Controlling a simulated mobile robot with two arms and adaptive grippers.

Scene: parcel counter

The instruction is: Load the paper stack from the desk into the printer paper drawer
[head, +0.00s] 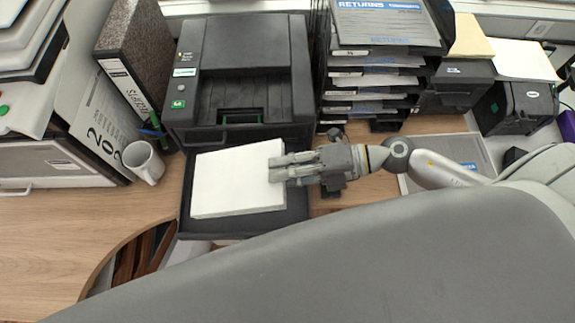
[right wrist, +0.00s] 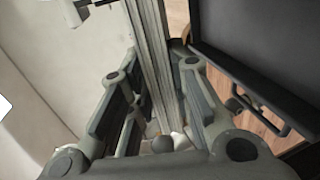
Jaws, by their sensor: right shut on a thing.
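The white paper stack (head: 232,185) lies over the open black paper drawer (head: 297,214), which sticks out from the front of the black printer (head: 245,60). The stack is turned slightly relative to the drawer. I cannot tell whether it rests on the drawer floor or hangs just above it. My right gripper (head: 279,168) is shut on the stack's right edge. In the right wrist view, the layered edge of the stack (right wrist: 150,50) shows between the fingers (right wrist: 152,115), and the dark drawer (right wrist: 265,45) is at the right. My left gripper is not in view.
A white mug (head: 143,162) and a speckled binder (head: 135,50) stand left of the printer. A rack of document trays (head: 375,85) stands at its right. A returns clipboard (head: 480,152) lies under my right arm. The desk at front left (head: 60,235) is clear.

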